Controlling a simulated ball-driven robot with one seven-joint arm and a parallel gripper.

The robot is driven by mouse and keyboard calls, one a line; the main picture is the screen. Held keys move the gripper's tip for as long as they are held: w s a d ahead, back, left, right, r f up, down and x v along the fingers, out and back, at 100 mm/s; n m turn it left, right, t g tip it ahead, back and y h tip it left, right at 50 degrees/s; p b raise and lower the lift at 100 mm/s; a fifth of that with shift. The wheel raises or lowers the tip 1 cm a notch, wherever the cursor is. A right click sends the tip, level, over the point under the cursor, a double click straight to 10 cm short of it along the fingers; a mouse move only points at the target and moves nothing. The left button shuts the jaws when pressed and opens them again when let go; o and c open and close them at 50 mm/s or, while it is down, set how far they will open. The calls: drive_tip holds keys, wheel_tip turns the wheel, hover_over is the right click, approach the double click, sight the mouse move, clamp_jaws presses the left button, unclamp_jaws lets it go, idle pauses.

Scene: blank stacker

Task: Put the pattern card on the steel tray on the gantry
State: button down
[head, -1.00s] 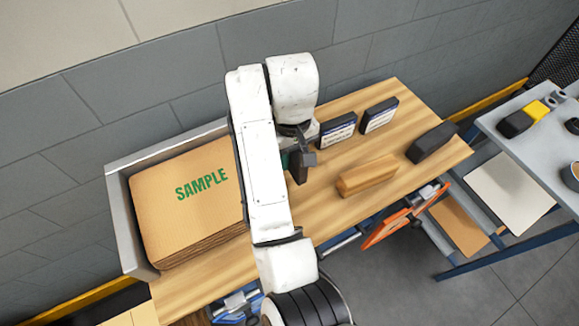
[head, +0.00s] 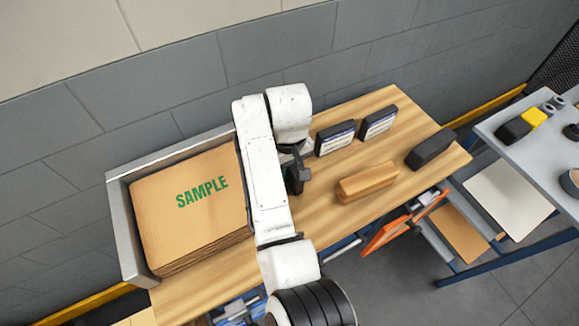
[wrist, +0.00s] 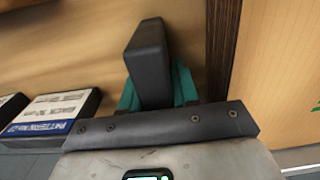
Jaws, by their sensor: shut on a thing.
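My gripper (head: 297,180) is over the wooden bench, just right of the cardboard stack. Two dark cases with white and blue labels (head: 335,138) (head: 378,122) stand on the bench; one, in the wrist view (wrist: 52,112), has lettering that seems to start with "PATTERN". I cannot make out for certain which surface is the gantry's steel tray.
A grey-walled holder (head: 127,228) at left holds a cardboard stack (head: 175,225) marked SAMPLE. A wooden block (head: 366,182) and a dark block (head: 430,149) lie on the bench (head: 330,215). A grey table (head: 545,150) with small items stands at right, above a pale sheet (head: 508,195).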

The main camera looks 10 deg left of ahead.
drive_tip(key=c, duration=0.8)
unclamp_jaws()
drive_tip(key=shift+c, duration=0.2)
